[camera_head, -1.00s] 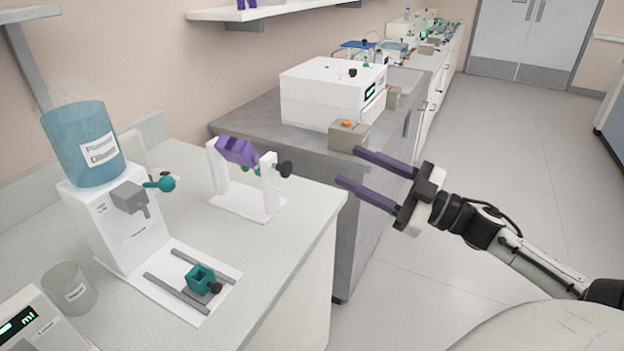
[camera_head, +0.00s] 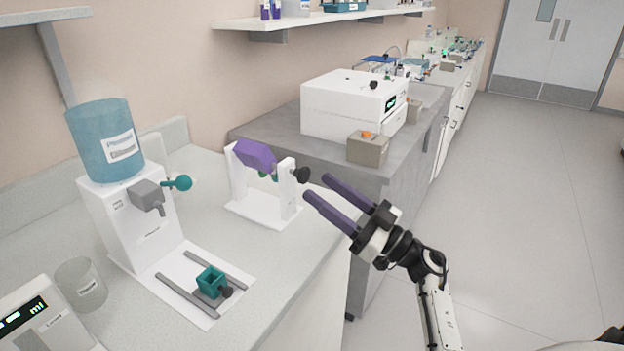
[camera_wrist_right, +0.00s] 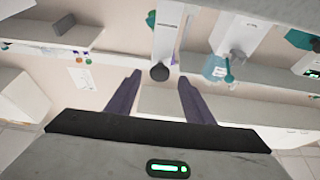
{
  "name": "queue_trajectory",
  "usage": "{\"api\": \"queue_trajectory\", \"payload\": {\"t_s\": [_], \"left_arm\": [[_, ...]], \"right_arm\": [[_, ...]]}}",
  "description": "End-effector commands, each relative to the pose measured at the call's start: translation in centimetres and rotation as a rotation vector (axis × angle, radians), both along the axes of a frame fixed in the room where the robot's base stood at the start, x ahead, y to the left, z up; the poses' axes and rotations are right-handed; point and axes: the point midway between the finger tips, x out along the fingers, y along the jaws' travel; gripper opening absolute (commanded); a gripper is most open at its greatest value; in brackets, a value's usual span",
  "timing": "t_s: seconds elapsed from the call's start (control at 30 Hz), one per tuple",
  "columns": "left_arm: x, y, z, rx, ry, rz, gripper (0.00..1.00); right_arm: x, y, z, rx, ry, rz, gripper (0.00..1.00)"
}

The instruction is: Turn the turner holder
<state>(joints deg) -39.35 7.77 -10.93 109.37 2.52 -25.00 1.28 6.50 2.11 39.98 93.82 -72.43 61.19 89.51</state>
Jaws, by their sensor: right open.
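The turner holder is a white stand (camera_head: 262,212) on the counter, with a purple tilted holder (camera_head: 257,155) between two uprights. A black knob (camera_head: 302,175) sticks out from its right upright. My right gripper (camera_head: 315,184) is open and empty, with its two purple fingers pointing at the knob; their tips are close to it. In the wrist view the black knob (camera_wrist_right: 160,72) appears between the fingertips of the right gripper (camera_wrist_right: 159,77). I cannot tell whether the fingers touch it. My left gripper is not in view.
Left of the stand is a white dispenser (camera_head: 125,217) with a blue bottle (camera_head: 105,140). A teal block (camera_head: 211,280) sits between rails in front of it. A beaker (camera_head: 80,284) stands at the left. Behind is a grey bench with a white machine (camera_head: 350,105).

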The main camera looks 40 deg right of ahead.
Motion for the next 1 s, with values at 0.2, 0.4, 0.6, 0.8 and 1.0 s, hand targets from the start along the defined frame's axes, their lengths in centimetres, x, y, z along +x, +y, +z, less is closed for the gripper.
{"api": "queue_trajectory", "payload": {"t_s": [0.2,0.4,0.6,0.8,1.0], "left_arm": [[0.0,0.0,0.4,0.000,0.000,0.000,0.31],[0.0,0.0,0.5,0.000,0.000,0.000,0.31],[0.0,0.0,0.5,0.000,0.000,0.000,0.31],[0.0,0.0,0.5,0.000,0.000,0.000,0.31],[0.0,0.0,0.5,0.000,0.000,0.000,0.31]], "right_arm": [[2.6,1.0,1.3,0.003,-0.001,-0.001,0.47],[3.3,1.3,1.5,0.000,0.000,-0.001,0.47],[3.3,1.4,1.5,0.000,0.000,-0.001,0.47],[3.3,1.3,1.5,-0.001,0.001,-0.001,0.15],[3.3,1.3,1.5,-0.005,-0.001,-0.002,0.07]]}}
